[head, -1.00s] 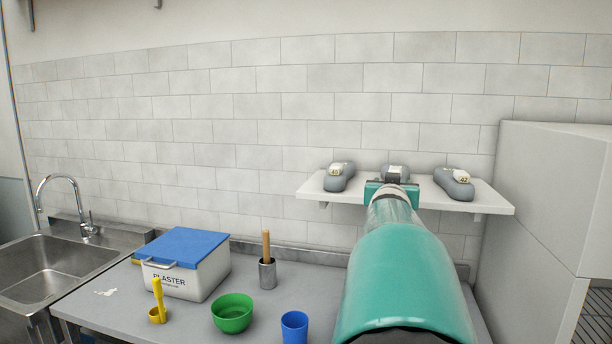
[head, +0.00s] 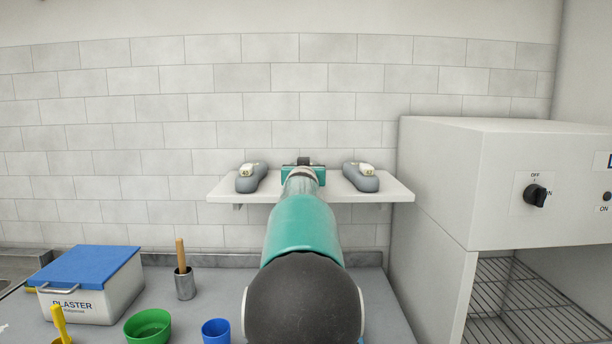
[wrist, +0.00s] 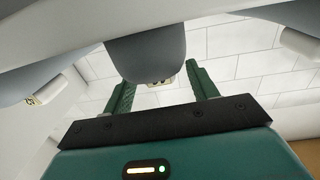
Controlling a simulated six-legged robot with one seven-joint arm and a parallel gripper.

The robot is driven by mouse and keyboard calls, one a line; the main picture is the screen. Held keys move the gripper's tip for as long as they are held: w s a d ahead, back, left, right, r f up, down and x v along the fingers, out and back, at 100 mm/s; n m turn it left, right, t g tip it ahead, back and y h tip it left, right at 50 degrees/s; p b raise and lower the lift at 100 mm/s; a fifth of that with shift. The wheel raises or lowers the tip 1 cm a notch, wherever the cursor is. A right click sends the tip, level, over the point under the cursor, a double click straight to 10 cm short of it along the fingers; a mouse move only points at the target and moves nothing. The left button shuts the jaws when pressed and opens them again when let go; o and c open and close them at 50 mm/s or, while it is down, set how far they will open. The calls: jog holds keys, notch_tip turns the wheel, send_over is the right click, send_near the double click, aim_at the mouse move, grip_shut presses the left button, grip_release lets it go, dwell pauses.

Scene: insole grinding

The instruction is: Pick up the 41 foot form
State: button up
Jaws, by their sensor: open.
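Three grey foot forms rest on a white wall shelf (head: 222,191). The left form (head: 249,180) and the right form (head: 362,179) show clearly in the head view, each with a small pale label. The middle form is mostly hidden there behind my arm and gripper (head: 303,166). In the wrist view, the middle form (wrist: 146,52) hangs upside down in the picture, its rounded end near my open gripper (wrist: 160,80). The two green fingers stand on either side of its labelled end. I cannot read that label, nor tell whether the fingers touch the form.
A grey-white cabinet (head: 437,180) with a dark knob stands close to the shelf's right end. Below are a counter (head: 215,262), a plaster bin (head: 95,300), a metal cup with a wooden handle (head: 184,282), a green bowl (head: 148,328) and a blue cup (head: 216,332).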

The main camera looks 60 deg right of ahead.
jog(key=shift+w+d, duration=0.3)
jog(key=shift+d, duration=0.25)
grip_shut()
jog(key=shift+r, duration=0.1)
jog(key=shift+r, duration=0.15)
